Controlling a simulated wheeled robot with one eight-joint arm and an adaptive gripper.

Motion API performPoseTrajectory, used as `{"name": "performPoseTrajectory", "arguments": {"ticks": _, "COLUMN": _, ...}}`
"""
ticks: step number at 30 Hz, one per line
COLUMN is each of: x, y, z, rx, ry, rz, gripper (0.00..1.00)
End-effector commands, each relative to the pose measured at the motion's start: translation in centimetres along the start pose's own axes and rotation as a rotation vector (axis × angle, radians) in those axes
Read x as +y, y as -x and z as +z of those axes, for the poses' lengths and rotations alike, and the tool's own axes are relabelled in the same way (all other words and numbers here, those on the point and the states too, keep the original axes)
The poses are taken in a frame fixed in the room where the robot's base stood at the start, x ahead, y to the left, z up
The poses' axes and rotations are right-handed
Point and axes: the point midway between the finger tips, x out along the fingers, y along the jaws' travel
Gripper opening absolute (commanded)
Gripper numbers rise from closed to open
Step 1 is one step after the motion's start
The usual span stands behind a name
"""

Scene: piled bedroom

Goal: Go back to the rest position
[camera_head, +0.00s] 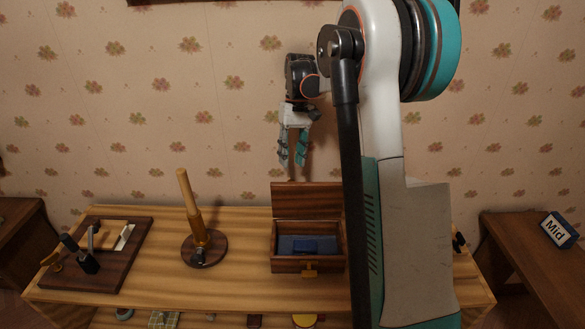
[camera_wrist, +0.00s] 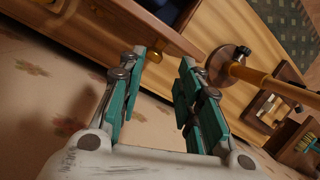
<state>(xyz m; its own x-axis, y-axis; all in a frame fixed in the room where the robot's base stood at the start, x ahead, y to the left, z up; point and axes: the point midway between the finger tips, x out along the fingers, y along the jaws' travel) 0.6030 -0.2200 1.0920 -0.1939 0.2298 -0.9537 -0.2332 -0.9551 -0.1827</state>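My gripper (camera_head: 293,150) hangs in the air above the back of the wooden table (camera_head: 230,277), in front of the wallpapered wall. Its fingers point down and are apart, with nothing between them. In the wrist view, my gripper (camera_wrist: 160,75) shows two teal-padded fingers with a clear gap. An open wooden box (camera_head: 307,264) stands on the table below my gripper, its lid raised at the back. A blue object (camera_head: 305,246) lies inside the box.
A wooden post on a round base (camera_head: 196,222) stands left of the box. A dark board with tools (camera_head: 100,252) lies at the table's left. A side table (camera_head: 530,260) at right bears a "Mid" sign (camera_head: 558,230). Bare tabletop lies between the post and box.

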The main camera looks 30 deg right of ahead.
Motion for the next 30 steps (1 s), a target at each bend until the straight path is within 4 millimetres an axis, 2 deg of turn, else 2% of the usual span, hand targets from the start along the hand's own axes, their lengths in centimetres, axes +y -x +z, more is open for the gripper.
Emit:
{"name": "performPoseTrajectory", "arguments": {"ticks": 6, "x": -0.3, "y": 1.2, "z": 0.3, "rx": 0.000, "ry": 0.000, "rz": 0.000, "gripper": 0.32}}
{"name": "performPoseTrajectory", "arguments": {"ticks": 23, "x": -0.5, "y": 1.4, "z": 0.5, "rx": 0.003, "ry": 0.000, "rz": 0.002, "gripper": 0.32}}
{"name": "performPoseTrajectory", "arguments": {"ticks": 26, "x": -1.4, "y": 2.2, "z": 1.2, "rx": 0.017, "ry": -0.004, "rz": 0.017, "gripper": 0.32}}
{"name": "performPoseTrajectory", "arguments": {"ticks": 30, "x": -4.4, "y": 4.6, "z": 3.7, "rx": 0.072, "ry": -0.021, "rz": 0.061, "gripper": 0.32}}
